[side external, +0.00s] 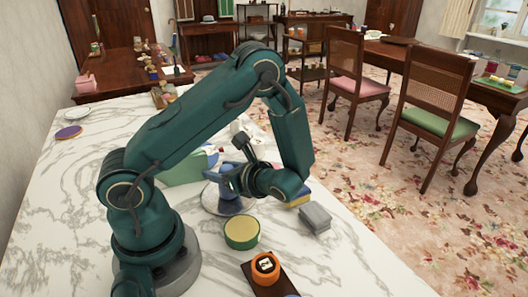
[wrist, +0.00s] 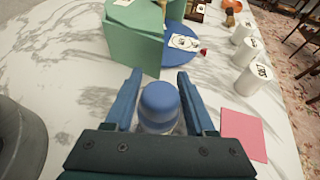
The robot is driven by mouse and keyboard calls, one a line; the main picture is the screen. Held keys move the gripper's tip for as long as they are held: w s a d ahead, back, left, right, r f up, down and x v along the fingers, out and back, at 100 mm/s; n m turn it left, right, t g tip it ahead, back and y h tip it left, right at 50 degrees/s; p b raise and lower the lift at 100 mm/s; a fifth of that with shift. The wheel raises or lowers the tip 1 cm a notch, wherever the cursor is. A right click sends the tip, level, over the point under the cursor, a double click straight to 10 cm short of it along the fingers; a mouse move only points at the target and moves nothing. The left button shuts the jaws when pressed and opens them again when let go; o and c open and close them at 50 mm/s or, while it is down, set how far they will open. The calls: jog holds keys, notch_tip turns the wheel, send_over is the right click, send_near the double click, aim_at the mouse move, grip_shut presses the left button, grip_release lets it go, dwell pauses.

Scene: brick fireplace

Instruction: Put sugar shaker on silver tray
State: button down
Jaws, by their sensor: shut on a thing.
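The sugar shaker (wrist: 160,104) shows in the wrist view as a rounded blue cap with a paler body partly visible below. It sits between the two blue fingers of my gripper (wrist: 158,92), which is shut on it. In the side view my gripper (side external: 230,190) points down at the round silver tray (side external: 210,203), overlapping it in the picture. My gripper hides much of the tray and the shaker there. I cannot tell whether the shaker touches the tray. The tray cannot be made out in the wrist view.
A green box (wrist: 132,38) and a blue disc (wrist: 175,32) lie beyond my gripper. White canisters (wrist: 254,78) and a pink square (wrist: 243,134) are to the right. A yellow-topped green tin (side external: 241,232), grey block (side external: 315,218) and orange item (side external: 265,268) stand near the tray.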

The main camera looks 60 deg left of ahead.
jog(key=shift+f, duration=0.1)
jog(key=shift+c, duration=1.2)
grip_release()
jog(key=shift+w+d+r, duration=0.15)
jog(key=shift+d+r, duration=0.1)
jog(key=v, duration=1.1)
jog(key=s+d+r+n+t+h, duration=0.4)
jog(key=d+r+n+t+h, duration=0.3)
jog(key=n+h, duration=0.6)
jog(key=shift+s+d+r+n+t, duration=0.3)
jog(key=shift+r+n+t, duration=0.25)
jog(key=shift+n+t, duration=0.5)
